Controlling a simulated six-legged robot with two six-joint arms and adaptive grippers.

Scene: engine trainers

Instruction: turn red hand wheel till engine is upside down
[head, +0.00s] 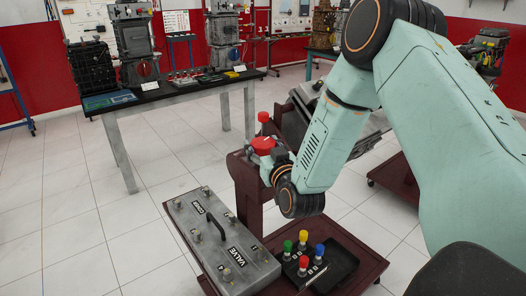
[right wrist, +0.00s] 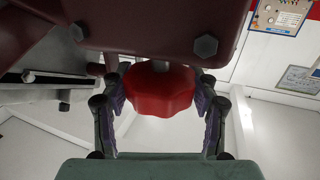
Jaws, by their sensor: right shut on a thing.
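The red hand wheel (head: 262,143) is at the top of a dark red stand (head: 247,190) in the head view. In the right wrist view the wheel (right wrist: 160,90) is a lobed red knob under a dark red plate with bolts. My right gripper (right wrist: 162,98) has one finger on each side of the wheel and is shut on it. In the head view my right gripper (head: 278,165) is partly hidden by my arm. The grey engine (head: 297,112) behind the stand is largely hidden by my arm, so its tilt is unclear. My left gripper is not in view.
A grey valve cover (head: 200,225) and a black tray (head: 338,262) with coloured-top pieces lie on the stand's base. A small red knob (head: 263,117) rises behind the wheel. A workbench (head: 170,95) with engine parts stands at back left. The tiled floor (head: 75,210) at left is clear.

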